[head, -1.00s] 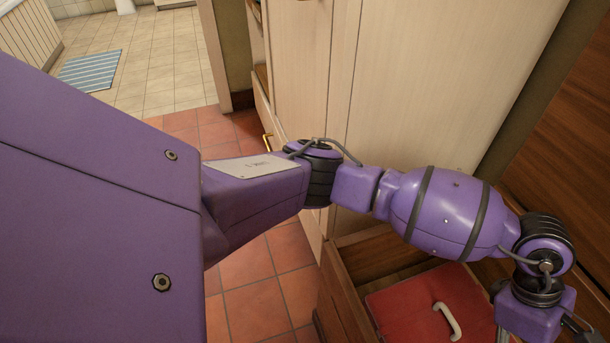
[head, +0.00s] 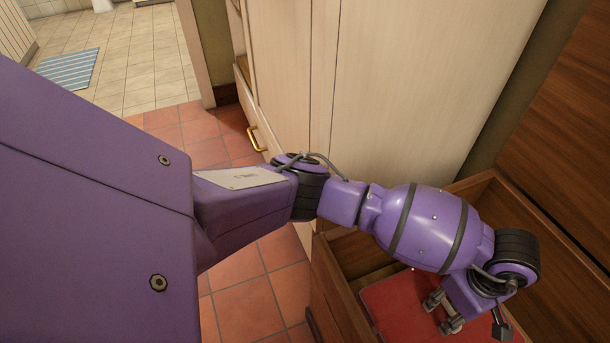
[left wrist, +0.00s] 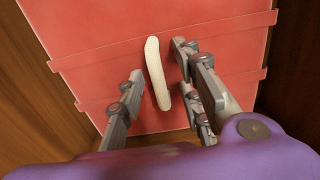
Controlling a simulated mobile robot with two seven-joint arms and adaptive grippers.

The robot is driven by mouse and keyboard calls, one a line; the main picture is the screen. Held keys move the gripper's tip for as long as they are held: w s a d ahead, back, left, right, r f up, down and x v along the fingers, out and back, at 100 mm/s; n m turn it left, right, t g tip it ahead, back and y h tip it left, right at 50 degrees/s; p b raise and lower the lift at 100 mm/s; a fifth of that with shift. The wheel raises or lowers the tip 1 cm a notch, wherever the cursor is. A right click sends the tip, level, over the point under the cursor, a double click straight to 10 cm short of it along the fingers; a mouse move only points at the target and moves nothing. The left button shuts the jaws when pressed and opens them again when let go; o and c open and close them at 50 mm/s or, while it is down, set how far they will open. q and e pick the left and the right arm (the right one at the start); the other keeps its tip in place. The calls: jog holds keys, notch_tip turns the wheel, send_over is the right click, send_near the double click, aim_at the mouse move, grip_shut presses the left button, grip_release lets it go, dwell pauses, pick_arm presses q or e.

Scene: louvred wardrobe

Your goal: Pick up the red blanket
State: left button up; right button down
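The red blanket (head: 395,305) lies in an open wooden drawer at the lower right of the head view. It looks like a flat red bundle with straps, and fills much of the left wrist view (left wrist: 100,40). A cream curved handle (left wrist: 157,75) is on its top. My left gripper (head: 472,322) is over the blanket. In the left wrist view its fingers (left wrist: 160,65) are apart, one side on each side of the handle, with gaps showing. The gripper and forearm hide the handle in the head view. My right gripper is not in view.
The open drawer's wooden side (head: 338,290) stands left of the blanket, with brown wood at right (head: 560,130). A pale wardrobe panel (head: 410,90) rises behind the forearm. Red floor tiles (head: 245,300) are clear at the left. A blue striped mat (head: 68,68) lies farther off.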

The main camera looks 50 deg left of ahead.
pick_arm(q)
jog(key=shift+c, duration=0.6)
grip_shut()
jog(key=shift+w+r, duration=0.15)
